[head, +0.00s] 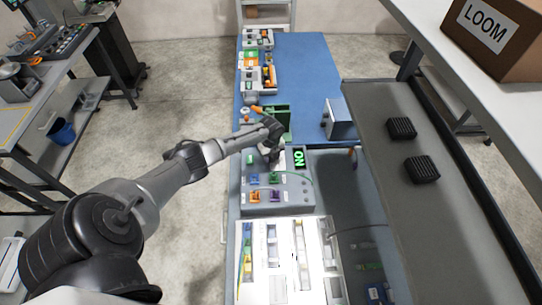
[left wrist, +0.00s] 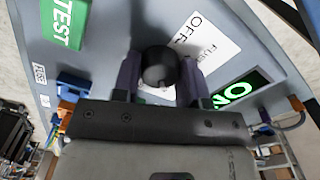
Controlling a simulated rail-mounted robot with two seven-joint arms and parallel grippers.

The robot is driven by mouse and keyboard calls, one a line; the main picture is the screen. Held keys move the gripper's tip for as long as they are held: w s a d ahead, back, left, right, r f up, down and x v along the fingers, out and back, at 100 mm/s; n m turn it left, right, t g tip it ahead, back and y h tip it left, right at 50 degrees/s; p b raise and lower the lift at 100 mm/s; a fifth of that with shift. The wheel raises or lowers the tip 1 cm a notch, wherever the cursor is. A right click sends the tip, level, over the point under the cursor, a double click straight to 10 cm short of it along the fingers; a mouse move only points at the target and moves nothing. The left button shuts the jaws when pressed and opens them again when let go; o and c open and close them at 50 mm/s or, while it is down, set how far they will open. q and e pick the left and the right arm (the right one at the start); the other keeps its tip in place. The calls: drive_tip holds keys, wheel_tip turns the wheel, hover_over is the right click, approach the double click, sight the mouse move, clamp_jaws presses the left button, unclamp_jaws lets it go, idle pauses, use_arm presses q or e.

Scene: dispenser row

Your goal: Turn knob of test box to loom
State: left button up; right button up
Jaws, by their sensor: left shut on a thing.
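The test box (head: 298,196) is a grey box with a sloped face on the blue bench. In the left wrist view its face carries a green TEST label (left wrist: 64,20), a white label (left wrist: 211,38) reading OFF, partly hidden, and a lit green ON display (left wrist: 236,93). The round black knob (left wrist: 159,66) sits between the fingers of my left gripper (left wrist: 160,82), which is shut on it. In the head view the left gripper (head: 272,155) hides the knob. The lit ON display (head: 299,158) is beside it. My right gripper is not in view.
Blue and orange connectors (head: 265,178) sit on the box's face. A cardboard box labelled LOOM (head: 500,62) stands on the upper right shelf. Two black ribbed blocks (head: 402,128) lie on the lower grey shelf. A white tray with parts (head: 285,285) is at the front.

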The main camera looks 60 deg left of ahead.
use_arm(q)
drive_tip(key=o, duration=0.9)
drive_tip(key=shift+r, duration=0.1)
wheel_tip(320, 180, up, 14)
drive_tip(key=shift+f, duration=0.15)
idle(0.6)
